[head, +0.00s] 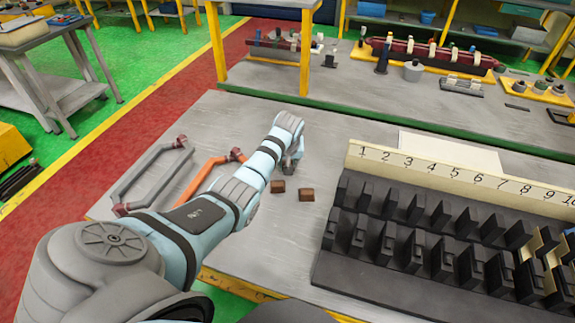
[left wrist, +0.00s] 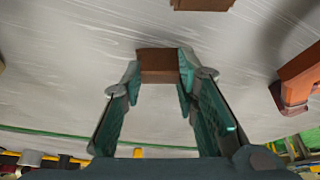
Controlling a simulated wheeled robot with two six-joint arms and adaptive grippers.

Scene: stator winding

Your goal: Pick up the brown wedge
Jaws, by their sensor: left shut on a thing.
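A brown wedge (left wrist: 158,65) sits between the fingertips of my left gripper (left wrist: 160,72) in the left wrist view, and the gripper is shut on it. In the head view my left gripper (head: 291,165) is low over the grey table, and the held wedge is hidden there by the hand. Whether it touches the table is hard to tell. Two more brown wedges (head: 277,186) (head: 306,194) lie on the table just in front of the gripper. One brown wedge shows at the top of the left wrist view (left wrist: 203,4). My right gripper is not in view.
An orange coil (head: 205,172) and a grey coil (head: 150,172) lie left of my left arm. A black slotted stator block (head: 345,272) with a numbered strip (head: 440,172) fills the right side. A green-edged shelf bench stands behind. Bare table lies around the wedges.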

